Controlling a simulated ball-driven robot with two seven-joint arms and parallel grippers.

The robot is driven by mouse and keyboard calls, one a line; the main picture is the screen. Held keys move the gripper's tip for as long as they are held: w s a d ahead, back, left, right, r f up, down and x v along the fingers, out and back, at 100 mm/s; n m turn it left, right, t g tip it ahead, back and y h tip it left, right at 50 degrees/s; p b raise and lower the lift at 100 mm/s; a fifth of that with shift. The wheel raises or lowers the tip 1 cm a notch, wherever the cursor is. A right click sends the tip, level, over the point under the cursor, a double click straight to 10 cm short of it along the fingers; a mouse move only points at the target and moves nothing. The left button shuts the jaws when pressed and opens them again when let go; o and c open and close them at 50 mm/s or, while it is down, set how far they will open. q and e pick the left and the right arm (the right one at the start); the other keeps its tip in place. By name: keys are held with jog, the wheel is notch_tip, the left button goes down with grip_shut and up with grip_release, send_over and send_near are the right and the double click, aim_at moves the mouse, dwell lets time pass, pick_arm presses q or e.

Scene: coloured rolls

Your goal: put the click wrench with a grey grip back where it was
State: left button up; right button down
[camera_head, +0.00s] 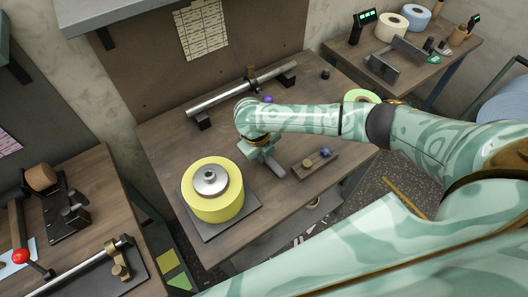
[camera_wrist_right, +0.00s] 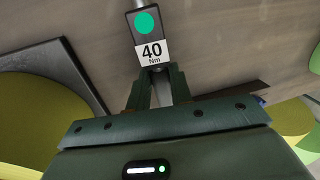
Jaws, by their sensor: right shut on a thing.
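My right gripper (camera_head: 266,156) is over the middle of the wooden table, just right of the yellow roll. In the right wrist view its two dark green fingers (camera_wrist_right: 157,88) are shut on the click wrench (camera_wrist_right: 148,25). The part of the wrench I see there is a dark block with a green dot and a white "40 Nm" label, with a metal shaft beyond it. In the head view a short grey piece (camera_head: 275,170) sticks out below the gripper, probably the wrench's grip. The rest is hidden. My left gripper is not in view.
The yellow roll (camera_head: 212,202) with a metal core stands on a dark plate (camera_head: 238,226). A small wooden holder (camera_head: 310,168) with a blue knob lies right of the gripper. A metal bar (camera_head: 222,97) on supports runs along the back. Side benches stand left and far right.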

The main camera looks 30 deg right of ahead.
jog(key=shift+f, duration=0.4)
jog(key=c, duration=1.2)
grip_release()
jog(key=shift+o, duration=0.2)
jog(key=p+v, duration=0.6)
jog(key=v, duration=1)
jog(key=shift+r, duration=0.25)
jog(key=shift+d, duration=0.1)
